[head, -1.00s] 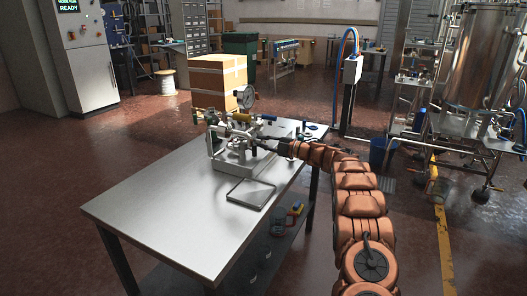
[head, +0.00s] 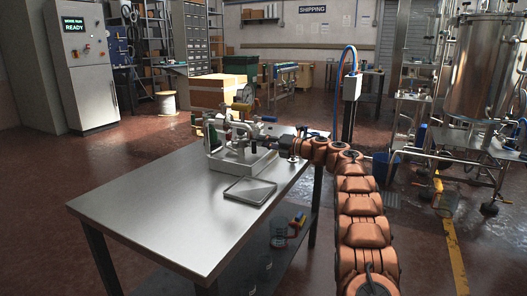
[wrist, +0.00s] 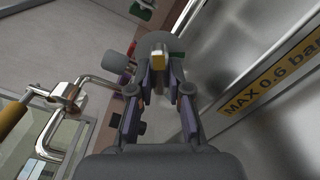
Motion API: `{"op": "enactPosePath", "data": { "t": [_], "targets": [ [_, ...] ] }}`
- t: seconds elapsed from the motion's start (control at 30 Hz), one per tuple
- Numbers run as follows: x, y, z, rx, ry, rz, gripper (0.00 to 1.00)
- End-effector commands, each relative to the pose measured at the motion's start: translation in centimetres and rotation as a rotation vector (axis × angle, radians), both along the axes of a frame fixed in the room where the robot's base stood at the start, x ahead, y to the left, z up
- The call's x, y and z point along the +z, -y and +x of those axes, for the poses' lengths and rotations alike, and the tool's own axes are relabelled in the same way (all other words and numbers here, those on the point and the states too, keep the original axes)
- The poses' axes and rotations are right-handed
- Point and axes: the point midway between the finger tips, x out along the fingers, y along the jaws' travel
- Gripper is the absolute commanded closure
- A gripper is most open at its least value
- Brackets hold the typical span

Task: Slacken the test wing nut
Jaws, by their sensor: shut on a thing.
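The bench fixture (head: 240,158), a pale metal tray with fittings and upright parts, stands on the steel table (head: 150,205). My gripper (head: 277,143) reaches it from the right, low beside its upright parts. In the wrist view my gripper (wrist: 158,88) has its two purple-padded fingers on either side of a small grey part with a brass-yellow end (wrist: 158,58), and is shut on it. This part appears to be the test wing nut; its wings are largely hidden by the fingers. A grey rounded body lies just behind it.
A plate marked MAX 0.6 bar (wrist: 258,92) lies close right of my fingers. A bent chrome bar (wrist: 95,82) lies close left. A shallow tray (head: 250,191) rests on the table before the fixture; the table's left part is clear. A cardboard box (head: 222,92) stands behind.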

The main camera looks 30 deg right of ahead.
Motion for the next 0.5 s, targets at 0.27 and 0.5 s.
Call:
{"op": "enactPosePath", "data": {
  "t": [0.27, 0.5],
  "targets": [
    [-0.52, 0.11, 0.06, -0.001, 0.139, -0.224, 1.00],
    [-0.41, 0.24, 0.09, -0.002, 0.232, -0.381, 1.00]
  ]
}}
